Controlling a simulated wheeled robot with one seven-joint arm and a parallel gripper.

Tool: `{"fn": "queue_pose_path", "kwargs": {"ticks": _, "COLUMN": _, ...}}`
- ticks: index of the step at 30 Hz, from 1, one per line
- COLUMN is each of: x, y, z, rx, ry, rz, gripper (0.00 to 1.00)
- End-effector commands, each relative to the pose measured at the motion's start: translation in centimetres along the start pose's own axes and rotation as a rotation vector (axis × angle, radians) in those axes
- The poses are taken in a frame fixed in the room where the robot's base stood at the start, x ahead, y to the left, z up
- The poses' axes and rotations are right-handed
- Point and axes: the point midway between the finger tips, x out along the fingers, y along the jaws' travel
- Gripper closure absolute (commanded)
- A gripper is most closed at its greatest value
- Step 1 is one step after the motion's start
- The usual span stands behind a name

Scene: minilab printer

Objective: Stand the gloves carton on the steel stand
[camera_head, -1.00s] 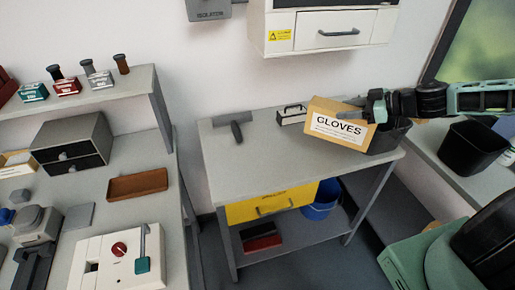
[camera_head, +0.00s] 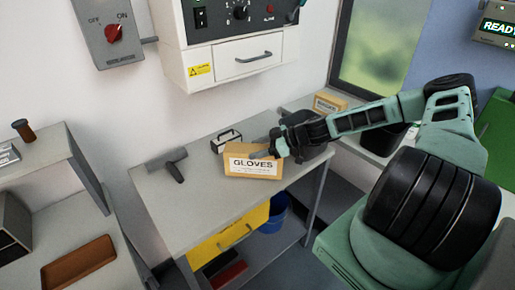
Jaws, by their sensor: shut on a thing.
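The gloves carton (camera_head: 238,169) is a tan box with a white "GLOVES" label, and its labelled face is turned toward me. It is nearly level, over the right part of the grey-topped stand (camera_head: 195,205), which has a yellow drawer. I cannot tell whether its base touches the top. My gripper (camera_head: 268,152) is shut on the carton at its upper right, reaching in from the right. The fingertips are small and partly hidden by the wrist and the box.
A small black-and-white box with a handle (camera_head: 226,141) stands just behind the carton. A grey T-shaped tool (camera_head: 168,163) lies at the stand's left. The white printer cabinet (camera_head: 240,55) hangs above. A brown tray (camera_head: 78,262) is at lower left. The stand's front left top is clear.

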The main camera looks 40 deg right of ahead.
Motion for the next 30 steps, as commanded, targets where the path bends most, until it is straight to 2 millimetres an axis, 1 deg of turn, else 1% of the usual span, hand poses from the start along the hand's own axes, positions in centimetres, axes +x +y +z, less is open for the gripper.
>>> {"fn": "queue_pose_path", "kwargs": {"ticks": 3, "x": 0.3, "y": -0.1, "z": 0.4, "rx": -0.001, "ry": 0.001, "rz": -0.001, "gripper": 0.96}}
{"fn": "queue_pose_path", "kwargs": {"ticks": 13, "x": 0.4, "y": -0.1, "z": 0.8, "rx": -0.001, "ry": 0.001, "rz": -0.001, "gripper": 0.96}}
{"fn": "queue_pose_path", "kwargs": {"ticks": 14, "x": 0.4, "y": 0.0, "z": 0.7, "rx": -0.001, "ry": 0.0, "rz": -0.001, "gripper": 0.37}}
{"fn": "queue_pose_path", "kwargs": {"ticks": 15, "x": 0.3, "y": 0.0, "z": 0.7, "rx": 0.0, "ry": 0.0, "rz": -0.001, "gripper": 0.26}}
{"fn": "queue_pose_path", "kwargs": {"ticks": 16, "x": 0.3, "y": 0.0, "z": 0.7, "rx": -0.001, "ry": 0.0, "rz": -0.001, "gripper": 0.24}}
{"fn": "queue_pose_path", "kwargs": {"ticks": 26, "x": 0.2, "y": 0.0, "z": 0.4, "rx": -0.001, "ry": 0.0, "rz": -0.001, "gripper": 0.24}}
{"fn": "queue_pose_path", "kwargs": {"ticks": 28, "x": -0.3, "y": 0.1, "z": 0.6, "rx": -0.002, "ry": -0.001, "rz": 0.002, "gripper": 0.24}}
{"fn": "queue_pose_path", "kwargs": {"ticks": 30, "x": -1.3, "y": 0.1, "z": 0.7, "rx": -0.003, "ry": -0.002, "rz": 0.004, "gripper": 0.24}}
